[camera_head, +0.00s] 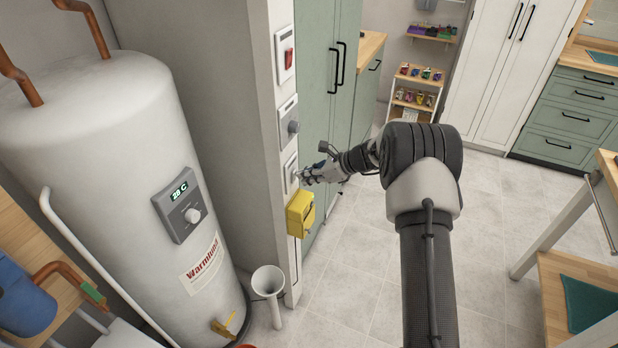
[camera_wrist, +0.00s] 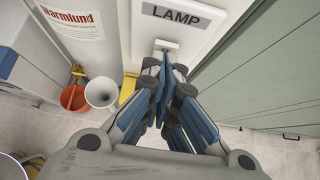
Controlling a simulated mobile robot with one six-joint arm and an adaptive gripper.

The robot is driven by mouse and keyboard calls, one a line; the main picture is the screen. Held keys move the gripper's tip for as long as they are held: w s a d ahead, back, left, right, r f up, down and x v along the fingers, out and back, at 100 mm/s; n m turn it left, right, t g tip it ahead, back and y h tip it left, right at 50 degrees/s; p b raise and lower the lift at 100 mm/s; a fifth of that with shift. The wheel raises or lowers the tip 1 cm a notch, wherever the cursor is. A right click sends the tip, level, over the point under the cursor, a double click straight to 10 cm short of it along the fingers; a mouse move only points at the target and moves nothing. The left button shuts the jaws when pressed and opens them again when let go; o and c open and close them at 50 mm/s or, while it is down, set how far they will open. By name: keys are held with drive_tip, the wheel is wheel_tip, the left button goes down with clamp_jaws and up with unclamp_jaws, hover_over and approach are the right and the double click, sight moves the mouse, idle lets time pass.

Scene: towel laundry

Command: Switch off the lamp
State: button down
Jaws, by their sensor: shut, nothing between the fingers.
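The lamp switch is a white plate (camera_head: 290,170) on the narrow end face of a wall, below two other wall controls. In the wrist view its plate (camera_wrist: 198,32) carries a grey label reading LAMP, with a small pale switch piece (camera_wrist: 166,45) below the label. My gripper (camera_head: 304,177) is shut and empty, its fingers pointing at this plate. In the wrist view the fingertips (camera_wrist: 165,62) are just below the switch piece and partly cover it. I cannot tell whether they touch it or which way it is set. The lamp itself is not recognisable in view.
A yellow box (camera_head: 300,213) is mounted just below the lamp plate. Above are a grey knob control (camera_head: 289,122) and a red switch (camera_head: 288,58). A white water heater (camera_head: 105,160) stands left, a white funnel-topped pipe (camera_head: 268,283) below. Tiled floor (camera_head: 370,270) is free to the right.

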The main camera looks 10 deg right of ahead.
drive_tip(key=shift+w+a+r+p, duration=0.25)
drive_tip(key=shift+a+r+p, duration=0.15)
drive_tip(key=shift+p, duration=0.15)
drive_tip(key=shift+f, duration=0.2)
drive_tip(key=shift+r+p, duration=0.5)
drive_tip(key=shift+r, duration=0.3)
drive_tip(key=shift+d, duration=0.1)
drive_tip(key=p+v, duration=0.3)
drive_tip(key=v, duration=1)
drive_tip(key=shift+r, duration=0.15)
